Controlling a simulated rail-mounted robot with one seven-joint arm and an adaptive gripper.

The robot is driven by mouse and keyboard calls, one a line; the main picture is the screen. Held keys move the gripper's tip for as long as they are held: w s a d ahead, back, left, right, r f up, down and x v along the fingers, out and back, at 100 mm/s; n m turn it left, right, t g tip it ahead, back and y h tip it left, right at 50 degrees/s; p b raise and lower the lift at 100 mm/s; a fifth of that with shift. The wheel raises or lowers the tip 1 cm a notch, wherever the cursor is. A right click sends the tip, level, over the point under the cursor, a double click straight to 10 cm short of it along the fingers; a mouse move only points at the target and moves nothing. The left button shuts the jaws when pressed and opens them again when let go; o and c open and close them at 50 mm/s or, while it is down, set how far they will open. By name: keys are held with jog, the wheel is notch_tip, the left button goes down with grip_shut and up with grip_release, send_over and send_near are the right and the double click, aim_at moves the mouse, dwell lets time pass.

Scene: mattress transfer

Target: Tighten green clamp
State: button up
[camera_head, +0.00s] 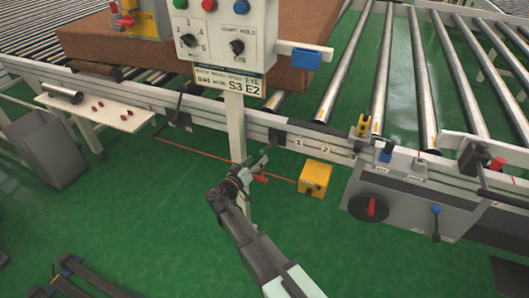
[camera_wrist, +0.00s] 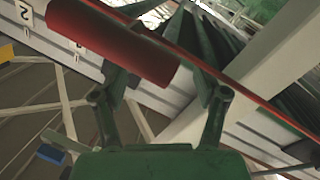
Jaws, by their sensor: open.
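I cannot make out a clearly green clamp in either view. My gripper (camera_head: 260,168) is open, low in front of the rail and beside the white post of the control box. In the wrist view, the fingers of my gripper (camera_wrist: 165,70) stand apart. A thick red handle (camera_wrist: 112,42) lies across the upper left there and overlaps the left finger. A small red handle (camera_head: 261,178) shows beside my gripper in the head view. I cannot tell whether the fingers touch it. A thin red bar (camera_wrist: 255,95) runs diagonally across the wrist view.
The control box (camera_head: 222,35) stands on a white post (camera_head: 236,130) close to my gripper. A yellow box (camera_head: 314,178) sits right of it below the rail (camera_head: 285,140). A grey crank box (camera_head: 405,205) is farther right. Green floor (camera_head: 150,230) is free at the left.

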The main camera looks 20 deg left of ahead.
aim_at(263, 153)
jog(key=x, duration=0.6)
grip_shut()
jog(key=shift+a, duration=0.1)
